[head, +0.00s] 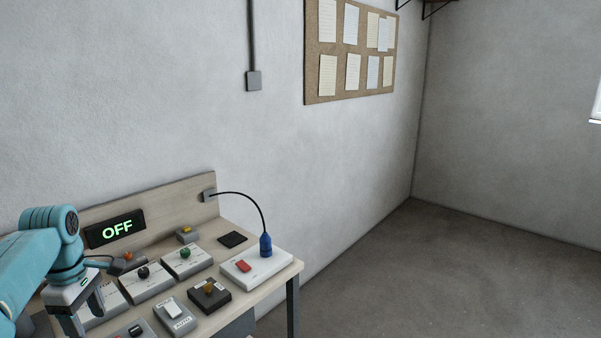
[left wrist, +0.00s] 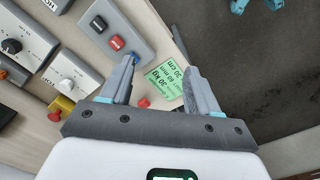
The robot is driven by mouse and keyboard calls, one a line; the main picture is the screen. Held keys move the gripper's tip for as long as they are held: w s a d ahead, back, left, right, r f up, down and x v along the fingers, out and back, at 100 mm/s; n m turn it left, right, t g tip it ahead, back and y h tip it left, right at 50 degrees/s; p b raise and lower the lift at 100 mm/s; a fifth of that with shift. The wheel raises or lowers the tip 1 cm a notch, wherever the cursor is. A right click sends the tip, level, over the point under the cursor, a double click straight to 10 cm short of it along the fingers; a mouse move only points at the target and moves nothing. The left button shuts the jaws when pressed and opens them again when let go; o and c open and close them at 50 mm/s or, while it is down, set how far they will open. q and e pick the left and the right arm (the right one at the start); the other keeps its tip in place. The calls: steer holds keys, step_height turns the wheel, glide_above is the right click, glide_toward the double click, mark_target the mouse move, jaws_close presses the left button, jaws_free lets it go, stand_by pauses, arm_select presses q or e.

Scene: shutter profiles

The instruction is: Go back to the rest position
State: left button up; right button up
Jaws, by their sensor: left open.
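My left gripper (head: 88,318) comes in from the left in the head view, over the left part of the workbench (head: 262,293). In the left wrist view its two fingers (left wrist: 160,62) stand apart with nothing between them. Below them are a grey box with red and blue buttons (left wrist: 114,38) and a green label (left wrist: 168,78) with printed text. I cannot tell whether a fingertip touches the button box or is just above it. My right gripper is in neither view.
The bench holds several control boxes, a dark display reading OFF (head: 115,229), a white box with a red switch (head: 256,270) and a blue plug (head: 265,245) on a black cable. A backboard and wall stand behind. The floor (head: 430,270) at right is clear.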

arm_select(q)
steer(key=d+f+m+h, duration=0.1)
steer(key=d+f+m, duration=0.2)
steer(key=d+f, duration=0.35)
steer(key=w+d+f+m+h, duration=0.1)
steer(key=d+f+m, duration=0.25)
steer(key=f, duration=0.65)
steer(key=d+f+m, duration=0.3)
steer(key=d+f, duration=0.3)
steer(key=f, duration=0.3)
steer(key=s+d+f+m+h, duration=0.2)
steer(key=s+d+f+m, duration=0.1)
steer(key=s+d+f, duration=0.5)
steer(key=s+d+f+m, duration=0.2)
steer(key=s+d, duration=0.1)
steer(key=s, duration=0.5)
steer(key=s+d+f+m, duration=0.2)
steer(key=s+d, duration=0.2)
steer(key=s, duration=0.3)
steer(key=shift+s, duration=0.4)
